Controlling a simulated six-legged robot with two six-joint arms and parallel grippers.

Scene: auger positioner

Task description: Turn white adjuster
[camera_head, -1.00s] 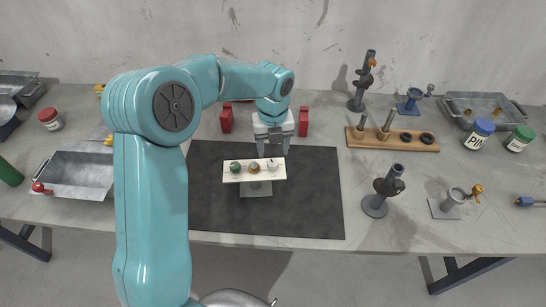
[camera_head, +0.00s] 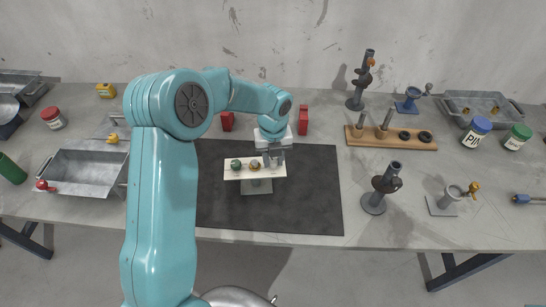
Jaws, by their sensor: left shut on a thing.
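A small pale panel (camera_head: 245,175) stands on a base on the dark mat, with a green knob (camera_head: 236,165) and a yellowish knob (camera_head: 255,164) on it. The white adjuster at the panel's right end is hidden behind my left gripper (camera_head: 273,161). My left gripper has its fingers down at that end and is shut on the white adjuster. My right gripper is not in view.
Red blocks (camera_head: 303,121) stand behind the mat (camera_head: 300,200). A wooden rack (camera_head: 390,139) with pegs and rings, and dark stands (camera_head: 374,203), are to the right. A metal tray (camera_head: 83,171) is at the left. The mat's right part is clear.

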